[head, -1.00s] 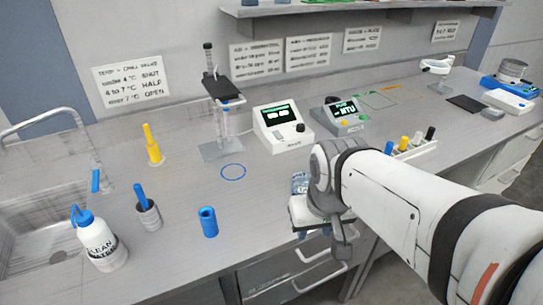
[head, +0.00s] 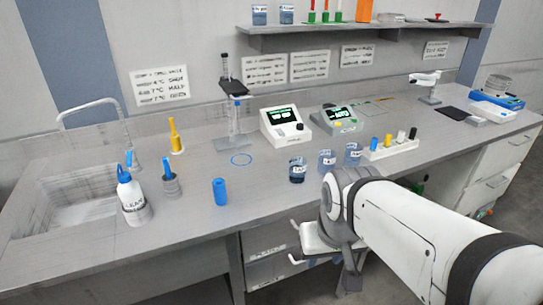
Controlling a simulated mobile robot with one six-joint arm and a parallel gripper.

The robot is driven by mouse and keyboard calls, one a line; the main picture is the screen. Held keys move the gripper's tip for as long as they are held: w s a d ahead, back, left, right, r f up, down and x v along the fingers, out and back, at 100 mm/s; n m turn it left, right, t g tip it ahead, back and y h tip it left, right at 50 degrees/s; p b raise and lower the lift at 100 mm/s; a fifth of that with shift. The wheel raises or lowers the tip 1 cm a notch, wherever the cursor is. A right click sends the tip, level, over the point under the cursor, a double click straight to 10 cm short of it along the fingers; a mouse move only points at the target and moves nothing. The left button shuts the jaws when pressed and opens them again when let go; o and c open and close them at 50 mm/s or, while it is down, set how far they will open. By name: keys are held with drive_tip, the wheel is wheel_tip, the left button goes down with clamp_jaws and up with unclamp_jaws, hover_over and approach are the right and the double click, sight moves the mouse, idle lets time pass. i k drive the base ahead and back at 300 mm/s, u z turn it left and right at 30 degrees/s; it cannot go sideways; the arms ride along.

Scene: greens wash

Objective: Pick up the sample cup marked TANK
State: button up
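Three clear sample cups with bluish contents and white labels stand on the bench right of centre: a near-left cup (head: 297,171), a middle cup (head: 326,162) and a right cup (head: 352,154). Their label words are too small to read, so I cannot tell which is marked TANK. My gripper (head: 312,240) is low in front of the bench edge, below the cups and apart from them. My wrist partly covers it, and its fingers are not clear enough to tell open from shut.
A blue cylinder (head: 220,192), a wash bottle (head: 133,198) and a sink (head: 75,205) are to the left. Two more cups (head: 259,15) (head: 286,14) are on the shelf (head: 350,38).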

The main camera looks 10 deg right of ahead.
sight(297, 171)
drive_tip(key=z, duration=0.15)
drive_tip(key=i, duration=0.9)
drive_tip(key=u, duration=0.05)
